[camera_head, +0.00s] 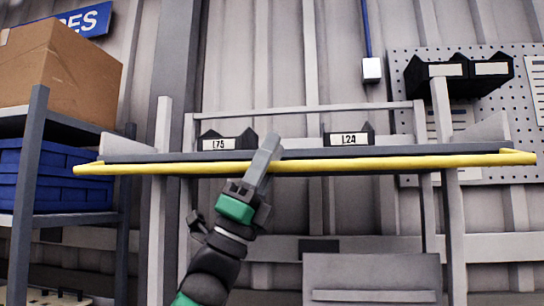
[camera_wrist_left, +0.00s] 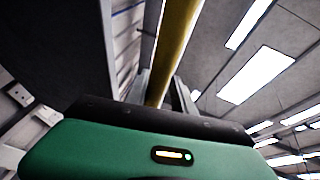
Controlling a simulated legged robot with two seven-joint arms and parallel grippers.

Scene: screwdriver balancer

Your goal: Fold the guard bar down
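The yellow guard bar (camera_head: 400,161) runs level across the front of a grey shelf, with a short bent end at each side. My left gripper (camera_head: 266,155) is at the bar, a little left of its middle; its light grey fingers cross the bar and reach above it. In the left wrist view the bar (camera_wrist_left: 178,40) passes between the two fingers (camera_wrist_left: 161,92), which sit close on either side of it, so the gripper looks shut on it. The fingers hide a short piece of the bar. My right gripper is not in view.
Black bins labelled L75 (camera_head: 228,142) and L24 (camera_head: 349,139) stand on the shelf behind the bar. A rack at left holds a cardboard box (camera_head: 60,70) and blue crates (camera_head: 45,180). A pegboard (camera_head: 530,110) with black bins is at right. A grey panel (camera_head: 372,275) stands below.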

